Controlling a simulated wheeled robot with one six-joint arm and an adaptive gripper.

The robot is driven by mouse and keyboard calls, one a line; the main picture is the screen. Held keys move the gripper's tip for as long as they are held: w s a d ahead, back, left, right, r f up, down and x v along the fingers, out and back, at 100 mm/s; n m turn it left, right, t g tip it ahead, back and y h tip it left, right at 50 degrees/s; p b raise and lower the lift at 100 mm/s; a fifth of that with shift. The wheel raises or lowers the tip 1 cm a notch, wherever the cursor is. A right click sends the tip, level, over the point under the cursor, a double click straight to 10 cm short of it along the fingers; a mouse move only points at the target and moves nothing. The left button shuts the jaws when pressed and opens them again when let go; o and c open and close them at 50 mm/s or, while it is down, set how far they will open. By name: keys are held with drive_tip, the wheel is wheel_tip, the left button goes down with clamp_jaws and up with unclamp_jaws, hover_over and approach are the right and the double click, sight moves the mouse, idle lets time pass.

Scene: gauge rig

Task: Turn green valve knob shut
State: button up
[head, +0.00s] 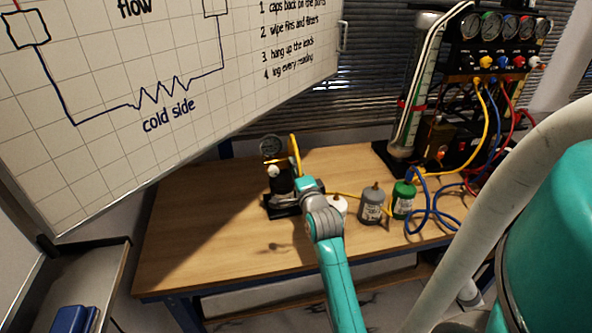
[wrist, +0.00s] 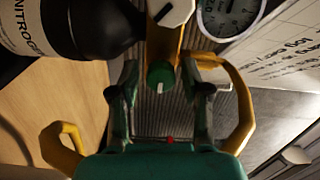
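The green valve knob (wrist: 160,75) shows in the wrist view, on a yellow-brass body beside a white knob (wrist: 172,10). A pale mark runs along its face. My gripper (wrist: 160,66) is open, with one teal finger on each side of the knob and a gap visible on both sides. The black nitrogen bottle (wrist: 95,25) lies across the upper left of that view, beside a round gauge (wrist: 230,14). In the head view my gripper (head: 300,183) is at the small black bottle (head: 281,186) on the table; the green knob is hidden there.
Yellow curved bars (wrist: 240,110) flank my gripper. On the wooden table (head: 190,220), a grey jar (head: 372,207) and a green jar (head: 403,203) stand to the right, near coloured hoses (head: 430,215) and a gauge manifold (head: 500,50). The table's left part is clear.

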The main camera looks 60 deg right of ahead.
drive_tip(key=shift+s+a, duration=0.1)
drive_tip(key=v, duration=1.1)
drive_tip(key=shift+s+a, duration=0.25)
drive_tip(key=shift+a, duration=0.05)
idle(0.4)
drive_tip(key=s+a+f+n+t+y, duration=0.15)
drive_tip(key=a+f+n, duration=0.25)
drive_tip(key=a, duration=0.4)
drive_tip(key=s+a+f+n+y, duration=0.2)
drive_tip(key=a+f+n+y, duration=0.15)
drive_tip(key=a, duration=0.45)
drive_tip(key=s+a+f+n+t+y, duration=0.1)
drive_tip(key=s+a+f+n, duration=0.15)
drive_tip(key=a+n, duration=0.4)
drive_tip(key=s+a+n+y, duration=0.6)
drive_tip(key=s+a+n, duration=0.5)
drive_tip(key=s+a, duration=0.3)
drive_tip(key=shift+s+f+y, duration=0.15)
drive_tip(key=shift+s+y, duration=0.25)
drive_tip(key=shift+s, duration=0.65)
